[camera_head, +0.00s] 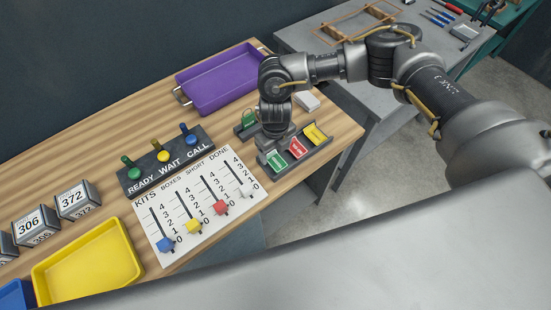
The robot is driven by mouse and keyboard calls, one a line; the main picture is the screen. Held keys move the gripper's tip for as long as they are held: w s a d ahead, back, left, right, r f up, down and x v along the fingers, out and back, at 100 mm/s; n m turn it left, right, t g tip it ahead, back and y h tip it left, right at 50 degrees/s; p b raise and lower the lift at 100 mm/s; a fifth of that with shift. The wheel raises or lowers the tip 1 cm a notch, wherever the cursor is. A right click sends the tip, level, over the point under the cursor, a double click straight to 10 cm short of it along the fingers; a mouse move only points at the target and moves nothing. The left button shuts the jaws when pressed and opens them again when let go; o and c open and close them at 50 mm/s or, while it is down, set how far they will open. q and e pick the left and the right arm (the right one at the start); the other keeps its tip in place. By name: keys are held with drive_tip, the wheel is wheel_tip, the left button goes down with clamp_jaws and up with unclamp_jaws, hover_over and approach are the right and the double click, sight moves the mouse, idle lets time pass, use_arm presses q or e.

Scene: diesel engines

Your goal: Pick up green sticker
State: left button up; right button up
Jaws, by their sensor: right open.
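The green sticker (276,162) lies in the nearest-left compartment of a small grey tray (316,153). A red sticker (298,148) and a yellow sticker (315,133) lie in the other compartments. My right gripper (271,138) points down just behind the green sticker, at the tray's back left side. Its fingers are small and partly hidden in this view; nothing shows held in it. I cannot tell whether the fingers touch the tray. My left gripper is out of view.
A white board with sliders (201,208) and a READY/WAIT/CALL block (166,161) are left of the tray. A purple tray (220,83) stands behind, a yellow tray (88,265) at front left. A green padlock-like object (248,118) is close beside my gripper.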

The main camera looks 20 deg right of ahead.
sight(276, 161)
wheel_tip(276, 161, down, 3)
drive_tip(key=shift+f+p, duration=0.15)
drive_tip(key=shift+p, duration=0.55)
drive_tip(key=shift+f, duration=0.25)
drive_tip(key=shift+f+b, duration=0.25)
drive_tip(key=shift+b, duration=0.15)
drive_tip(key=c, duration=1.1)
drive_tip(key=shift+o, duration=0.2)
drive_tip(key=shift+r, duration=0.15)
